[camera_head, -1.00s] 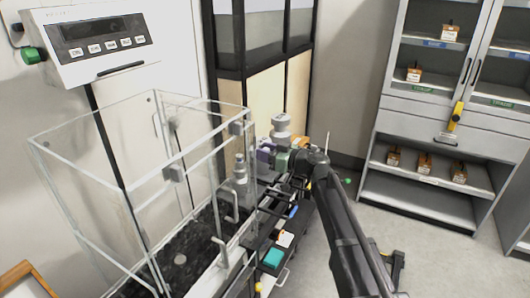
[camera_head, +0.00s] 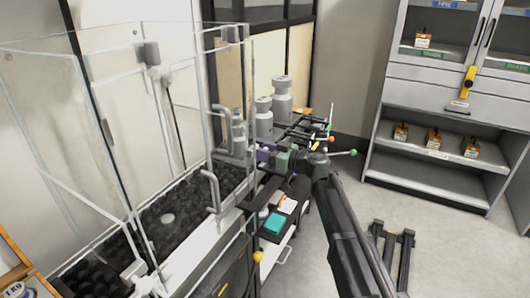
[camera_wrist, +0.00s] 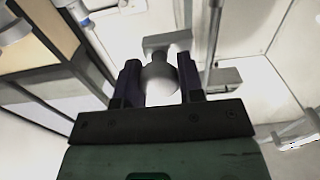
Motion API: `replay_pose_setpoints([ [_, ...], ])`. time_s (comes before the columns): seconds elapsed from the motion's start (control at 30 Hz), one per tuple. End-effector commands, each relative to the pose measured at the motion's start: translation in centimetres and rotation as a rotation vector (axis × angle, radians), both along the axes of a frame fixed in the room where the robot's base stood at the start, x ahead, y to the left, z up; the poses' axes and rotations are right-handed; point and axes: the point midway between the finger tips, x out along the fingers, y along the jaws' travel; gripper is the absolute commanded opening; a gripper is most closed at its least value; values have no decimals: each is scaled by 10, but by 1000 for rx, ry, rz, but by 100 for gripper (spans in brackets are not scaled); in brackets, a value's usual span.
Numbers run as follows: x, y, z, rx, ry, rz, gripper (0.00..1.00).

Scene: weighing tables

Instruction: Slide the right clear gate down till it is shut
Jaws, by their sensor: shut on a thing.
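The clear enclosure (camera_head: 75,110) fills the left of the head view. Its right side carries clear panes with grey bent handles; one handle (camera_head: 213,188) stands nearer and is free. My gripper (camera_head: 258,153), with purple fingers and a green body, is at the right side of the enclosure, close to the farther handle (camera_head: 226,155). In the wrist view my gripper (camera_wrist: 160,82) is shut on a pale rounded part, which looks like the gate handle (camera_wrist: 160,78). The right clear gate's own edges and height are hard to make out.
Pale bottles (camera_head: 282,100) stand behind my gripper. A cart with a teal item (camera_head: 274,224) lies below my arm. A grey cabinet (camera_head: 435,110) with small orange-based items stands at the right. Bare floor (camera_head: 455,235) lies to the right.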

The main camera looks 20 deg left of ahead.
Motion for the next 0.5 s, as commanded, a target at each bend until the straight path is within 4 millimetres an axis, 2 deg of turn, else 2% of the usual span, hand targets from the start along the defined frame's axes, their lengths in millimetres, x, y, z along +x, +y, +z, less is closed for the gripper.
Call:
replay_pose_setpoints([
  [0.03,0,0,-21,-1,0,0,0],
  [0.13,0,0,-31,-1,0,0,0],
  [0.5,-1,-1,-35,-4,-1,1,0],
])
